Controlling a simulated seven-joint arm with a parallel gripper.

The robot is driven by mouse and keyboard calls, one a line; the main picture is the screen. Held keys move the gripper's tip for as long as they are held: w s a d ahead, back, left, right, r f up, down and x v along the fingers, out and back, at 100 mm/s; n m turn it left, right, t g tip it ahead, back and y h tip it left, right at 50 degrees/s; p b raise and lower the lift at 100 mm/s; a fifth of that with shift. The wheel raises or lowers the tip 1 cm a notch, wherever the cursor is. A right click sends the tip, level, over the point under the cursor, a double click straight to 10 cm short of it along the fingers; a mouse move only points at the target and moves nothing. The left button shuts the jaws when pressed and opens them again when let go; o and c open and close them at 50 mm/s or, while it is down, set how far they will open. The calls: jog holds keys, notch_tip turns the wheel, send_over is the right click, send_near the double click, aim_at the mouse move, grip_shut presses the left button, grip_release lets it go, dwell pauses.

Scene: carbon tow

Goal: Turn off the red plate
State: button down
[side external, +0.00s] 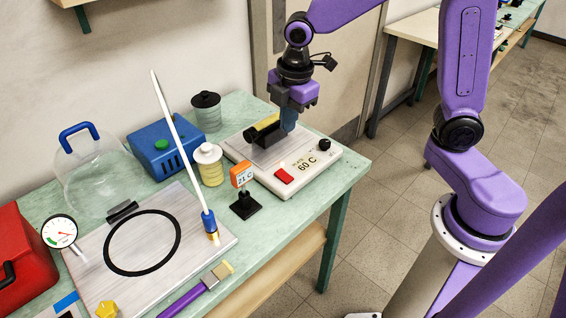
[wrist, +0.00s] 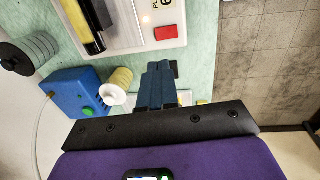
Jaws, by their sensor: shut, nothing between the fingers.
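A white hot plate (side external: 298,176) with a grey top stands at the right end of the bench. On its front face are a red rocker switch (side external: 284,176), a "60 C" readout and a black knob (side external: 324,144). No plate that is itself red shows. My gripper (side external: 288,126) is shut and empty, pointing down, in front of or above the plate's top in the side view; its exact height is unclear. In the wrist view the blue fingers (wrist: 160,84) are closed together, below the red switch (wrist: 165,33) in the picture. A small light glows beside the switch.
A black and yellow roller (side external: 264,130) lies on the plate. Left are a yellow spool with a white lid (side external: 209,164), a blue box with a green button (side external: 162,150), and a "21 C" sign (side external: 242,177) on a black stand. A white rod (side external: 178,140) stands tilted.

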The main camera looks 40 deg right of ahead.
aim_at(282, 172)
jog(key=f, duration=0.4)
jog(key=w+f, duration=0.1)
jog(key=f, duration=0.9)
jog(key=shift+w, duration=0.3)
jog(key=shift+f, duration=0.15)
dwell(0.3)
jog(key=shift+s, duration=0.75)
jog(key=shift+r, duration=0.2)
notch_tip(282, 172, up, 14)
jog(key=s, duration=0.1)
jog(key=shift+s, duration=0.35)
